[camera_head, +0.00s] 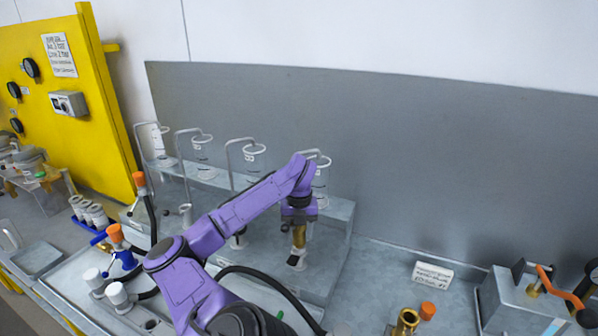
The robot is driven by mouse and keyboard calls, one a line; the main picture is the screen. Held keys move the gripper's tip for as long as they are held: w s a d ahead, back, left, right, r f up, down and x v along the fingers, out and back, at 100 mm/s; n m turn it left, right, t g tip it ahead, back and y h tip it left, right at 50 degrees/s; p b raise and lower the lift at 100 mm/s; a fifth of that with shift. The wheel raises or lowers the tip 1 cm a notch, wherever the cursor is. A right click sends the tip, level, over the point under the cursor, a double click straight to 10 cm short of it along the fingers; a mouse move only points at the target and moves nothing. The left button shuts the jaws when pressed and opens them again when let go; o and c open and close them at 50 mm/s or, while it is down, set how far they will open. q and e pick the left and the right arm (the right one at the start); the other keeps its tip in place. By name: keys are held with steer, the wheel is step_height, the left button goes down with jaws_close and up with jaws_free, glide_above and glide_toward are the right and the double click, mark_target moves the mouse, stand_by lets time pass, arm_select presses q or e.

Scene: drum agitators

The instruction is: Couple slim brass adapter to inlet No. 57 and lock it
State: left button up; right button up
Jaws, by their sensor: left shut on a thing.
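My left gripper (299,218) points down over the grey stepped bench and is shut on a slim brass piece (299,237), which looks like the adapter. The brass piece stands roughly upright, right above a small pale fitting with a dark top (297,259). I cannot tell whether the two touch. Similar fittings show in the same row to the left, one (237,242) partly behind my arm. The inlet numbers are too small to read, so I cannot tell which is No. 57. My right gripper is not in view.
Clear cylinders in wire holders (254,150) stand along the back step, close to my arm. A black hose (255,272) curves across the front. A wider brass fitting (406,322), an orange cap (427,310) and a label block (432,276) are at right. A yellow panel (75,110) is at left.

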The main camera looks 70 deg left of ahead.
arm_select(q)
steer(key=shift+d+f+b, duration=0.1)
steer(key=shift+f+b, duration=0.25)
steer(key=shift+f, duration=0.3)
stand_by(0.9)
steer(key=o, duration=1.3)
steer(key=shift+o, duration=0.2)
step_height(320, 180, up, 3)
steer(key=p, duration=0.3)
steer(key=shift+r, duration=0.4)
step_height(320, 180, up, 13)
steer(key=shift+r, duration=0.15)
